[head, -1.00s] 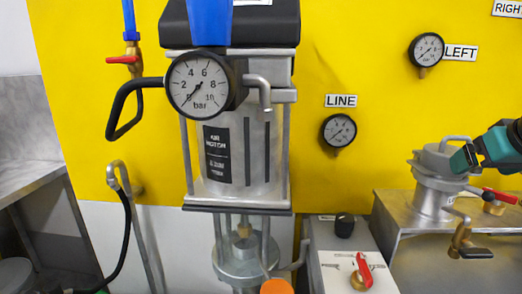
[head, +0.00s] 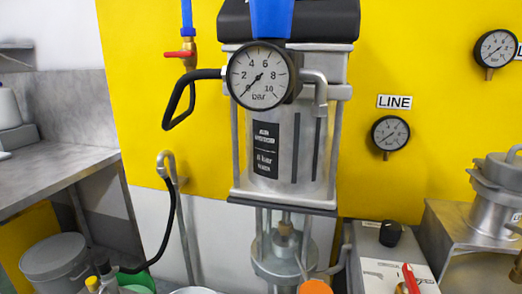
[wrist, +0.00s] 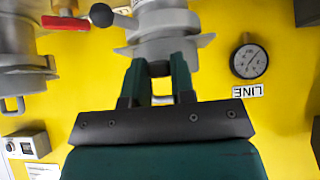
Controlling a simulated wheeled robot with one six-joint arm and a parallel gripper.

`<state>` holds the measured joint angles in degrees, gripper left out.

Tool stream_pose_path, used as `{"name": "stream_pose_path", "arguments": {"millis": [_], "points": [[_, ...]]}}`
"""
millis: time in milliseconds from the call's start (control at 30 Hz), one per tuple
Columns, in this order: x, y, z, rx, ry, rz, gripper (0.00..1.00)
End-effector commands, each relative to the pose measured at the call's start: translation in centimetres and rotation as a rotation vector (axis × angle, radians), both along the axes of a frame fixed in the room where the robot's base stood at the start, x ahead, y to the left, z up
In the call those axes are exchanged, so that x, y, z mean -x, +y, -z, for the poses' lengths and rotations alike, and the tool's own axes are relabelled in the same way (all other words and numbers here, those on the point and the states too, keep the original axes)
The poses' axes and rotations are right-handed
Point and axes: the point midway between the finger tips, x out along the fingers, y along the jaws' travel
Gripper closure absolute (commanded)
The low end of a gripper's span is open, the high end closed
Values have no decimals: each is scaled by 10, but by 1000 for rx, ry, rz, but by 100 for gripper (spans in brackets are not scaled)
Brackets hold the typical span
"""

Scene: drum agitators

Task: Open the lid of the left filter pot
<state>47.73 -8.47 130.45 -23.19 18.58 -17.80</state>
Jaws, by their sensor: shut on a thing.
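The left filter pot (wrist: 172,20) is grey metal with a flanged lid, and it shows upside down at the top middle of the wrist view. In the head view the left filter pot (head: 492,215) stands at the right edge, on a metal ledge, partly cut off. My gripper (wrist: 157,72) is in the wrist view, its two green fingers on either side of a grey part at the lid, apparently its handle, shut on it. The fingers hide much of that part. Whether the lid is lifted cannot be told. My gripper is outside the head view.
A second filter pot (wrist: 22,65) is at the left of the wrist view, with a red valve lever (wrist: 72,22) between the pots. The LINE gauge (wrist: 249,61) is on the yellow wall. The air motor (head: 285,150) stands mid head view; a bucket (head: 57,262) is lower left.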

Motion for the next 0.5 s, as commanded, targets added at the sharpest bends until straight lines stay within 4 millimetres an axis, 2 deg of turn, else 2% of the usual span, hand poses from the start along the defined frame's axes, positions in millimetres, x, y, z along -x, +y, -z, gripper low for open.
{"name": "stream_pose_path", "arguments": {"millis": [167, 500], "points": [[-1, 0, -3, 0, 0, 0, 87], [-11, -3, -40, 3, -2, -1, 87]]}}
